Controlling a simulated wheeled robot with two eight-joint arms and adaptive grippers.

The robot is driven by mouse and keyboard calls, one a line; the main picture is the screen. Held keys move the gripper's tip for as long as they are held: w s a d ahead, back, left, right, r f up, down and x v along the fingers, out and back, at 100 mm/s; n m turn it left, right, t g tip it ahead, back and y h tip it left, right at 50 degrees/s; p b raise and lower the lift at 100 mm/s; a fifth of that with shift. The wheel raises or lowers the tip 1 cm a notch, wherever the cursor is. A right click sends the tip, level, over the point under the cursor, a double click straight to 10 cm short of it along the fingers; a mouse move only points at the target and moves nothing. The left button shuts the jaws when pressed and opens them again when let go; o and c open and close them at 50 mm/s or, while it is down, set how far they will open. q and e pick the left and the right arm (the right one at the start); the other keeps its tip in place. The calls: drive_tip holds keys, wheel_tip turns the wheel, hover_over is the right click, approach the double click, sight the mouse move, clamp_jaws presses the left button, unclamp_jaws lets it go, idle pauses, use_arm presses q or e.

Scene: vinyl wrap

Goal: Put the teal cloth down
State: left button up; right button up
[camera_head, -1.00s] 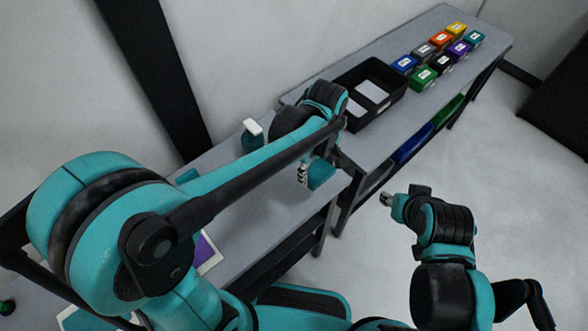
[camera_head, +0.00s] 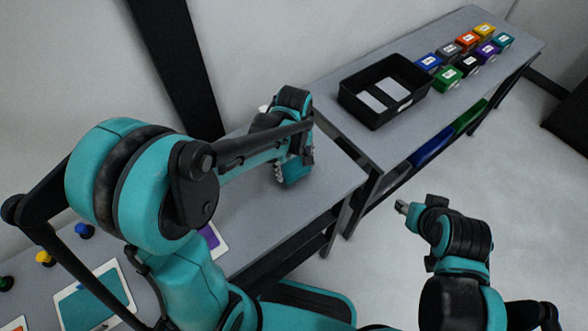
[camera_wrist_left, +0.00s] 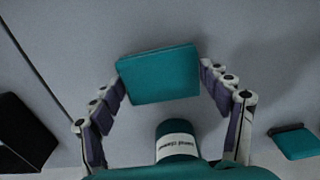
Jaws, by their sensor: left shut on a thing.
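The teal cloth (camera_head: 294,172) is a thick folded rectangle. It is in my left gripper (camera_head: 284,173), low over the near table, close to its right end. In the left wrist view the cloth (camera_wrist_left: 160,76) sits between the two fingertips, with grey tabletop behind it. The fingers are shut on its two sides. I cannot tell whether its underside touches the table. My right gripper (camera_head: 402,208) is over the floor to the right of the table, away from the cloth. Its fingers are too small to judge.
A black bin (camera_head: 348,100) with pale sheets stands on the far table, with several coloured boxes (camera_head: 447,77) behind it. A gap separates the two tables. A framed teal sheet (camera_head: 95,300) and a purple card (camera_head: 209,238) lie on the near table. A teal item (camera_wrist_left: 296,143) lies right in the wrist view.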

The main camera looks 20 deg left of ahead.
use_arm(q)
drive_tip(key=shift+f, duration=0.45)
drive_tip(key=shift+f, duration=0.2)
drive_tip(key=o, duration=1)
